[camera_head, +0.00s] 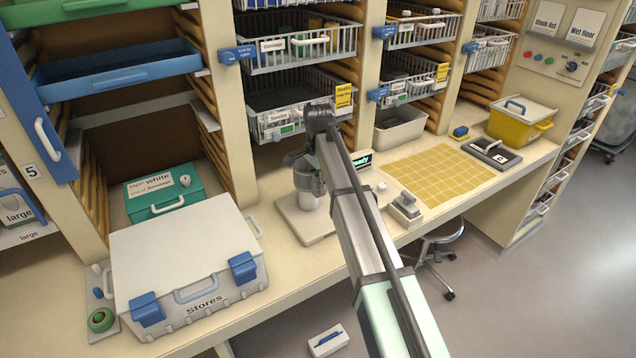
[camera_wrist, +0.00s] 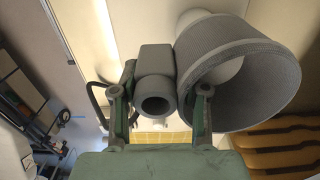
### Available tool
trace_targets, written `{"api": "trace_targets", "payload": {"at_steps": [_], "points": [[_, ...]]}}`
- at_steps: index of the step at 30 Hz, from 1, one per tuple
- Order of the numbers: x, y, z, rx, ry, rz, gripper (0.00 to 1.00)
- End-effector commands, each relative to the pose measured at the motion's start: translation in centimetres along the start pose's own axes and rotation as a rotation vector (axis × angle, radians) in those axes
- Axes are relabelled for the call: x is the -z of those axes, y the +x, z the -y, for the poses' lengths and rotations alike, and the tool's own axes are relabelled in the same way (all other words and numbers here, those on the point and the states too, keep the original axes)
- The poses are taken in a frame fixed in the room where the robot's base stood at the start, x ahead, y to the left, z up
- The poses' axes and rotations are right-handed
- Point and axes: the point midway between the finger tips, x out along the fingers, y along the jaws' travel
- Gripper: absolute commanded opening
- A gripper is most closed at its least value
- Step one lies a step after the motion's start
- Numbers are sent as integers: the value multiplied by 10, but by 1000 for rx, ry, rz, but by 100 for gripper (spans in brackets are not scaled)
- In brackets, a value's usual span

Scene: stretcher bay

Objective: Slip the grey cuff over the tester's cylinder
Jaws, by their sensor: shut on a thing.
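My gripper (camera_wrist: 160,92) is shut on the grey block-like tab, with a round hole, at the side of the grey cuff (camera_wrist: 272,85). The cuff is a wide ribbed ring, its open end facing the wrist camera at the right. The tester's white cylinder (camera_wrist: 229,70) shows inside the ring and beyond its far rim, so the cuff appears to be around it; how deep is unclear. In the head view the cuff (camera_head: 305,181) is at the cylinder's upper part, above the tester's pale base (camera_head: 293,221). My arm hides part of the tester there.
A white Stores case (camera_head: 185,250) and a green box (camera_head: 160,193) stand left of the tester. A small screen reading Ready (camera_head: 361,161), a grey device (camera_head: 405,208) and a yellow gridded mat (camera_head: 438,174) are to its right. Wire baskets (camera_head: 300,108) hang behind.

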Motion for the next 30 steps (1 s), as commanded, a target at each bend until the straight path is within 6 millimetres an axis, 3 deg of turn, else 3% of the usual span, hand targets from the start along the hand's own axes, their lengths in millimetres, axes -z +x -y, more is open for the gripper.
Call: {"api": "trace_targets", "payload": {"at_steps": [13,14,15,16,26,30], "points": [[0,-7,0,0,0,0,2],[0,-7,0,0,0,0,51],[0,-7,0,0,0,0,66],[0,-7,0,0,0,0,74],[0,-8,0,0,0,0,74],[0,-17,0,1,0,-1,74]]}}
